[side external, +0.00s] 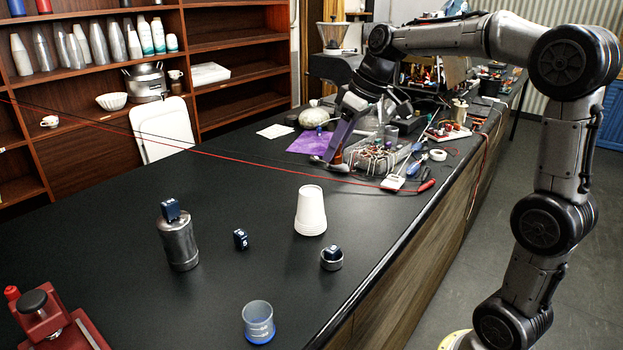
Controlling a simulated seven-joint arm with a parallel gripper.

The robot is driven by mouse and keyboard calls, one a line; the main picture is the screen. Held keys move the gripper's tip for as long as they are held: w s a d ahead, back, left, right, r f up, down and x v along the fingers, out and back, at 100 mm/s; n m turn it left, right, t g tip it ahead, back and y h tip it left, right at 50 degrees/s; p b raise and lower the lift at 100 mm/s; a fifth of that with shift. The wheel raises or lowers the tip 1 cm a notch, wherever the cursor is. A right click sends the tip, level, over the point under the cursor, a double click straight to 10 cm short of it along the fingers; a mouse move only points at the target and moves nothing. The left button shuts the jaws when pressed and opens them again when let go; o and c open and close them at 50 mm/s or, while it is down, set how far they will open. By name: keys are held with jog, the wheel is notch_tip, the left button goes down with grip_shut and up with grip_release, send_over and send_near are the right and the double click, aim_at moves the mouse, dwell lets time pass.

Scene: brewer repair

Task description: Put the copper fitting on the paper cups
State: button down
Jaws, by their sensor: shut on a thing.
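The paper cups (310,213) stand as a white upside-down stack on the black counter, right of the picture's middle. My gripper (331,160) is far behind them, low over the cluttered back part of the counter, pointing down. It is shut on a small reddish-brown piece, which looks like the copper fitting (338,157). The fingers partly hide it, and its shape is too small to make out. The gripper and the cups are well apart.
Tools and wires (375,160) crowd the gripper.

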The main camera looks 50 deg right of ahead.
send_near(306, 189)
jog(key=shift+w+a+f, duration=0.6)
jog(key=shift+w+a, duration=0.05)
jog(key=shift+w, duration=0.05)
jog(key=shift+w+f, duration=0.15)
jog(key=shift+f, duration=0.1)
jog(key=shift+w+d+f, duration=0.1)
jog(key=shift+w+f, duration=0.05)
jog(key=shift+f, duration=0.75)
jog(key=shift+w+f, duration=0.1)
jog(key=shift+f, duration=0.8)
jog(key=shift+f, duration=0.1)
jog(key=shift+c, duration=2.2)
grip_release()
